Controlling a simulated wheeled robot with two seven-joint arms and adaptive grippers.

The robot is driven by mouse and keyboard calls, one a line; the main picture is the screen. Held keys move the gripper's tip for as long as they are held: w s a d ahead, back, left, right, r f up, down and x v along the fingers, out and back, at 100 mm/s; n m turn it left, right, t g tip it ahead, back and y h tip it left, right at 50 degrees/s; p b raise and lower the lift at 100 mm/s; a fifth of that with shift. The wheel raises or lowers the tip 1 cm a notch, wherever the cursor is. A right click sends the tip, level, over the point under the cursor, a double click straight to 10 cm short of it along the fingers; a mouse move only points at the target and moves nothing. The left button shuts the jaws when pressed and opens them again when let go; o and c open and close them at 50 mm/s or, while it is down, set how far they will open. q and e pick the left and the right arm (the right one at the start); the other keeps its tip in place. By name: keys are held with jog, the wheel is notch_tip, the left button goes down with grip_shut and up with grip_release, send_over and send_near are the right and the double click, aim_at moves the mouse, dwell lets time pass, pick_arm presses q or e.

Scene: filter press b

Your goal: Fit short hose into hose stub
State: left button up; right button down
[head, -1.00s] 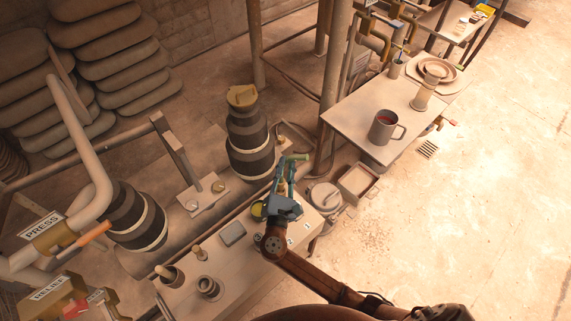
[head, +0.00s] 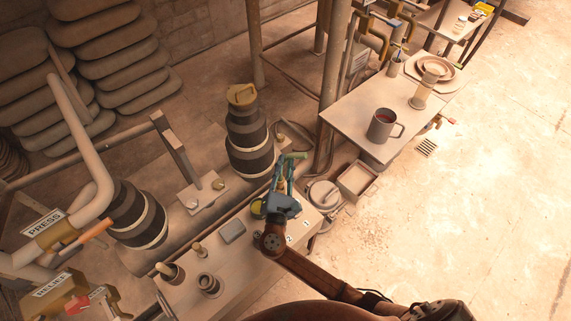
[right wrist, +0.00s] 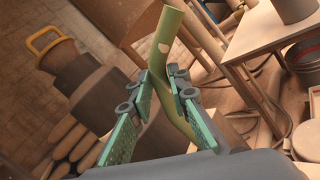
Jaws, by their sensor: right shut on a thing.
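The short hose, a green curved tube (head: 295,156), is held in my right gripper (head: 285,180) above the back end of the bench. In the right wrist view the hose (right wrist: 172,50) stands between the two green-padded fingers (right wrist: 160,88) of the shut gripper, its upper end free and pointing up. Its lower part runs down behind the palm and is hidden there. I cannot single out the hose stub for certain in either view. My left gripper is in neither view.
The bench (head: 236,263) carries a grey block (head: 232,231), a ringed socket (head: 208,284) and a cup with a peg (head: 170,272). A striped stack (head: 248,145) stands behind. A table (head: 345,115) with a mug (head: 383,126) is at right. Open floor lies at far right.

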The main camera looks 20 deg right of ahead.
jog(key=shift+p, duration=0.55)
dwell(1.0)
jog(key=shift+f+b, duration=1.25)
jog(key=shift+f, duration=1.05)
jog(key=c, duration=1.7)
grip_release()
jog(key=shift+c, duration=0.2)
jog(key=v, duration=1.2)
jog(key=shift+f, duration=0.1)
